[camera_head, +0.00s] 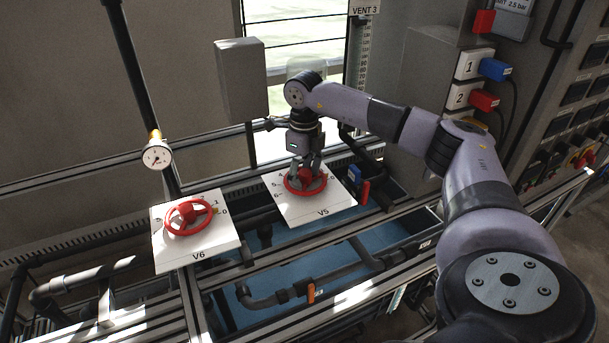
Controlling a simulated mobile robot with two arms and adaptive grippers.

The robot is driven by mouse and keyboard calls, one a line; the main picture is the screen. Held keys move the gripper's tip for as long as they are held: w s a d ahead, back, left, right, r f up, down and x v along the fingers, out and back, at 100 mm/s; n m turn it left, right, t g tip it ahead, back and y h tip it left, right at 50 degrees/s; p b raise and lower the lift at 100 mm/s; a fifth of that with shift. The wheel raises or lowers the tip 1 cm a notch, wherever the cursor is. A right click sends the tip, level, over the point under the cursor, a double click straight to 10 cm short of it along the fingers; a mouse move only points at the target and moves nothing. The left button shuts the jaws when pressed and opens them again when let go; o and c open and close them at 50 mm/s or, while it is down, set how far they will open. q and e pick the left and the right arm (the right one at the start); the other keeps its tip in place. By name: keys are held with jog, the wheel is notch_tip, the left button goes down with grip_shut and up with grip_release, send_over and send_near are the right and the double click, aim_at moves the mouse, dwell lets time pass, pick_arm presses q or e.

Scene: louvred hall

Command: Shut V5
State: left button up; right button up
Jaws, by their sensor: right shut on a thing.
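The V5 valve is a red handwheel (291,188) on a white plate (322,207) marked V5, with scale marks around the wheel. My right gripper (305,177) comes down from above onto this wheel and is shut on it, at its hub area. The fingers hide part of the hub and the wheel's far side. The wheel's exact setting on the scale cannot be read. My left gripper is not in view.
A second red handwheel (188,217) on a plate marked V6 stands to the left. A round gauge (157,155) hangs on a pipe behind it. Pipes and rails run below the plates. Numbered sockets (468,65) are at right.

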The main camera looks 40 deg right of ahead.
aim_at(306, 172)
jog(key=shift+s+d+f, duration=0.1)
jog(key=shift+s+f, duration=0.05)
notch_tip(306, 172, up, 7)
jog(key=p, duration=0.5)
jog(key=shift+d, duration=0.1)
